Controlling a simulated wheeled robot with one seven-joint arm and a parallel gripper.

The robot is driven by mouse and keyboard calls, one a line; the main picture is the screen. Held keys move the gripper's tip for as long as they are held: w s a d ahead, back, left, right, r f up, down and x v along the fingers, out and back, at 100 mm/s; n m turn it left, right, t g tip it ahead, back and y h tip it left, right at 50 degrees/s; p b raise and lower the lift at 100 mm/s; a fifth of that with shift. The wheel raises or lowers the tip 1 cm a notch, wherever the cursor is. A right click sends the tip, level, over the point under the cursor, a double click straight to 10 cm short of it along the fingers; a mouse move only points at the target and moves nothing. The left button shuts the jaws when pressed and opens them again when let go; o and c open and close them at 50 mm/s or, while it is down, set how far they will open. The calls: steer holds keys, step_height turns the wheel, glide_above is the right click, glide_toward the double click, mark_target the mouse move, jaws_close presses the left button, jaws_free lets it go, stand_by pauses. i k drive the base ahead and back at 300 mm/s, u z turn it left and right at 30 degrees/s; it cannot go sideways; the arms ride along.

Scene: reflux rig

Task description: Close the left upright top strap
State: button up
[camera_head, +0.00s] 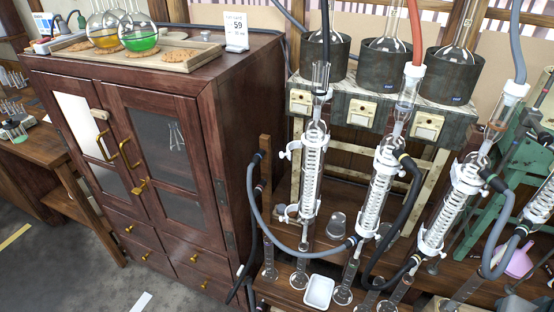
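The left upright condenser (312,172), a clear glass tube with a white coil inside, stands nearly vertical in the middle of the head view. Its white top strap (297,145) sits near the upper end, with a small pale piece jutting out to the left. I cannot tell for sure whether the strap is open or closed. A lower white strap (304,217) sits near the tube's bottom end. My gripper is not in view.
A grey hose (264,217) loops left of the left condenser. Dark heating mantles (324,56) stand above. A wooden cabinet (226,130) stands left. Glassware and a white tray (319,291) sit below.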

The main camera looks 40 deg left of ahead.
mark_target(292, 144)
steer(key=k, duration=0.35)
steer(key=u, duration=0.75)
steer(key=i, duration=0.5)
steer(key=z, duration=0.05)
